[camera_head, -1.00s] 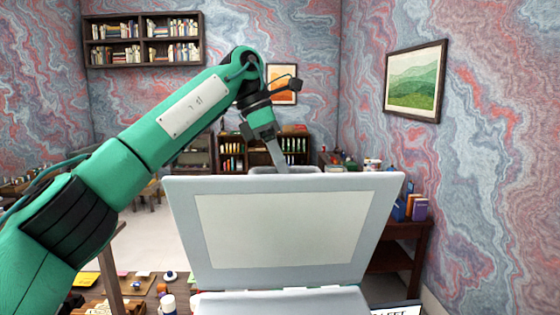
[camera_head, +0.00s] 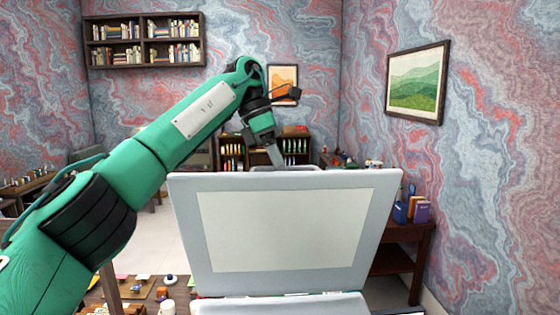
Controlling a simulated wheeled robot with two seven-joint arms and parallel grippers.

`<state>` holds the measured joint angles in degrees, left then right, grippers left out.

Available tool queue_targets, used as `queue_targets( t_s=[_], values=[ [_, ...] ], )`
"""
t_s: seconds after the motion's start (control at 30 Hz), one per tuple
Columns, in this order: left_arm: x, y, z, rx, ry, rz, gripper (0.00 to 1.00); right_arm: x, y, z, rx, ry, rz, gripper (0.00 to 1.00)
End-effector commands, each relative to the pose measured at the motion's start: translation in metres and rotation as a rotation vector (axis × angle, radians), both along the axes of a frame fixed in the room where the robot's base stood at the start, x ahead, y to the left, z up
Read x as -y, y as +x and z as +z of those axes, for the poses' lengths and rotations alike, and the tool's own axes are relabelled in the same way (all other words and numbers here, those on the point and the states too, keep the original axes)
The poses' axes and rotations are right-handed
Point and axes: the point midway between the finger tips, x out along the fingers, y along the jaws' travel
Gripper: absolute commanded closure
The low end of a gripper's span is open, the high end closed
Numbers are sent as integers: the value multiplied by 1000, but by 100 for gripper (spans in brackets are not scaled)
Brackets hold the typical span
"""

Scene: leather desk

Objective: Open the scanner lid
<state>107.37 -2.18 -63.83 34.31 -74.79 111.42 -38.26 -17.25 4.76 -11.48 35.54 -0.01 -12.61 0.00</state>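The scanner lid (camera_head: 286,231) stands raised, close to upright, with its pale inner panel facing me. The scanner base (camera_head: 280,305) shows only as a strip at the bottom of the view. My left gripper (camera_head: 276,160) reaches over from the left and points down at the lid's top edge. Its fingertips pass behind that edge, so I cannot see whether they are open or shut or whether they touch the lid. My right gripper is not in view.
Small items, among them a white bottle (camera_head: 167,306), lie on the desk (camera_head: 125,291) at the lower left. A dark wooden shelf unit (camera_head: 405,240) with books stands at the right behind the lid. A framed picture (camera_head: 417,82) hangs on the right wall.

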Motion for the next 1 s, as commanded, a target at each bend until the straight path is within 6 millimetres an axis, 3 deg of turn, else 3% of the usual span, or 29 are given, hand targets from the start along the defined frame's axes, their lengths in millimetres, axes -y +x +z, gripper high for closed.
queue_targets(
  t_s=[1.0],
  values=[
    [1,-7,4,23,-9,-7,64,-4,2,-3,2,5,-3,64]
  ],
)
